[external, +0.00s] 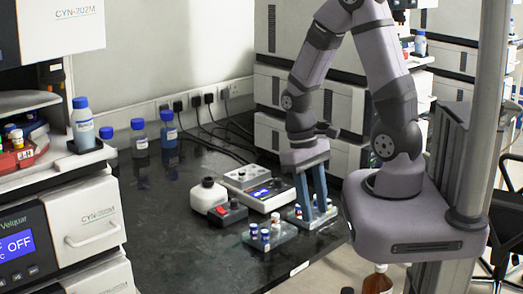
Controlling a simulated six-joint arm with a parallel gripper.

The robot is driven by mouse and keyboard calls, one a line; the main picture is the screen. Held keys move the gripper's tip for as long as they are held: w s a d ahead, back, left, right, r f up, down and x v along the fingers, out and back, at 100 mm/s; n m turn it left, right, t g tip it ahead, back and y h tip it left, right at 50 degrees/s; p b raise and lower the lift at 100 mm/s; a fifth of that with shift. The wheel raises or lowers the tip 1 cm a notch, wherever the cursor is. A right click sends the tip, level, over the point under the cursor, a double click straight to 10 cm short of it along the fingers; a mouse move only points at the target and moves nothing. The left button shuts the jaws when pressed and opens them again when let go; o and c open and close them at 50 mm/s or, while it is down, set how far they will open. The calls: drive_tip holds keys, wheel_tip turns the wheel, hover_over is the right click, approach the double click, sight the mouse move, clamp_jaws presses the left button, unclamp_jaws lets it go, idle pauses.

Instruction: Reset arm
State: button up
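My gripper (314,206) points straight down near the right front part of the black bench (165,245). Its two blue-grey fingers reach down to a small rack (318,217) that holds small vials. The fingers stand a little apart, and a vial (328,204) shows close to the right fingertip. I cannot tell whether the fingers touch or hold a vial. A second small rack (283,232) with several blue-capped and red-capped vials stands just left of the gripper.
Blue-capped bottles (168,132) stand at the back. Stacked instruments (92,226) stand left. The bench's front left is clear.

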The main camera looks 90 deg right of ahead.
drive_tip(key=w+a+r+n+t+h, duration=0.1)
drive_tip(key=w+a+r+n, duration=0.2)
drive_tip(key=a, duration=0.4)
drive_tip(key=w+a+r+n+t+h, duration=0.1)
drive_tip(key=w+a+r+n, duration=0.2)
drive_tip(key=a+n, duration=0.3)
drive_tip(key=shift+w+a, duration=0.45)
drive_tip(key=shift+w, duration=0.25)
